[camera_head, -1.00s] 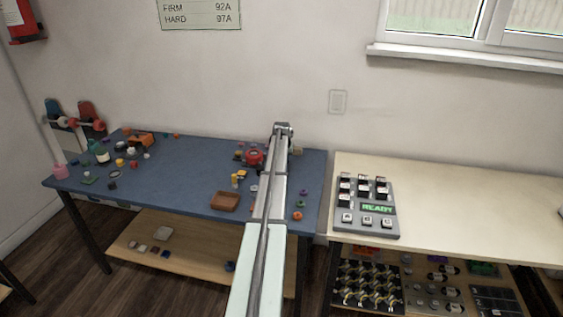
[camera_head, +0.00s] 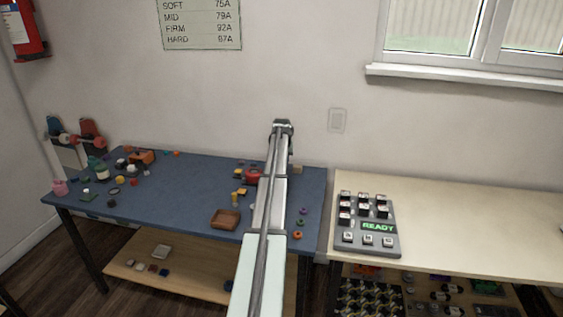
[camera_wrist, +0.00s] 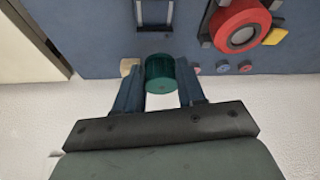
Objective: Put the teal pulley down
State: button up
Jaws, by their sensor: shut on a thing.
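The teal pulley (camera_wrist: 160,72) is a small dark teal cylinder in the wrist view. My gripper (camera_wrist: 160,85) is shut on it, with one dark finger on each side. The blue tabletop (camera_wrist: 95,35) lies beyond it in that view; I cannot tell whether the pulley touches it. In the head view the blue table (camera_head: 180,185) stands against the wall. My arm reaches over its right part, and my gripper and the pulley are hidden there.
A red round device (camera_wrist: 240,30) stands on the table near the gripper, with small coloured parts around it. A brown tray (camera_head: 225,219) lies near the front edge. A grey panel reading READY (camera_head: 377,242) stands on the pale bench at right.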

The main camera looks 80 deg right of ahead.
jog(key=w+a+n, duration=0.1)
jog(key=w+a, duration=0.2)
jog(key=w, duration=0.7)
jog(key=w+a+n, duration=0.1)
jog(key=w+a, duration=0.6)
jog(key=w, duration=0.1)
send_over(226, 221)
jog(key=a, duration=0.2)
jog(key=shift+s+d+f+m, duration=0.1)
jog(key=shift+f+m, duration=0.6)
jog(key=shift+f, duration=1.9)
jog(key=shift+d+f+m, duration=0.1)
jog(key=shift+f+m, duration=0.6)
jog(key=shift+f, duration=1.85)
jog(key=shift+f, duration=0.1)
